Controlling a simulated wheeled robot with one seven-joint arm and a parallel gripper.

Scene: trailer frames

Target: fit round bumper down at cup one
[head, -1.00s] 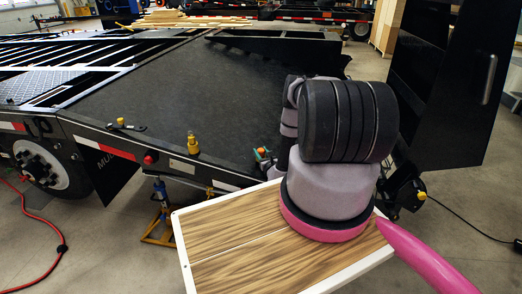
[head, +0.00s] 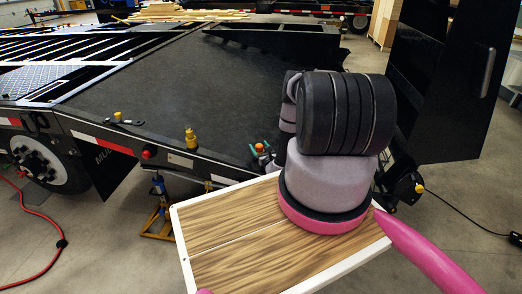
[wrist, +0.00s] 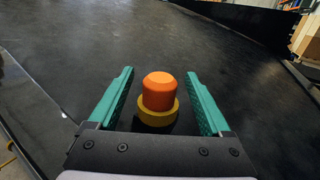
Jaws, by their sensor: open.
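An orange round bumper (wrist: 158,91) with a rounded top sits upright at a yellow ring-like cup (wrist: 158,115) on the dark deck in the wrist view. The yellow rim shows all along the near side of its foot. My gripper (wrist: 159,88) is open, with one green finger on each side of the bumper and a visible gap to each. In the head view the bumper's orange top (head: 260,147) shows small beside my green fingers (head: 262,158). My own arm hides much of the gripper there.
A yellow fitting (head: 191,139) stands near the black trailer deck's (head: 190,85) front edge, and a dark handle-like part with a yellow knob (head: 118,116) lies left of it. A black upright panel (head: 440,80) rises at right. The mid deck is clear.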

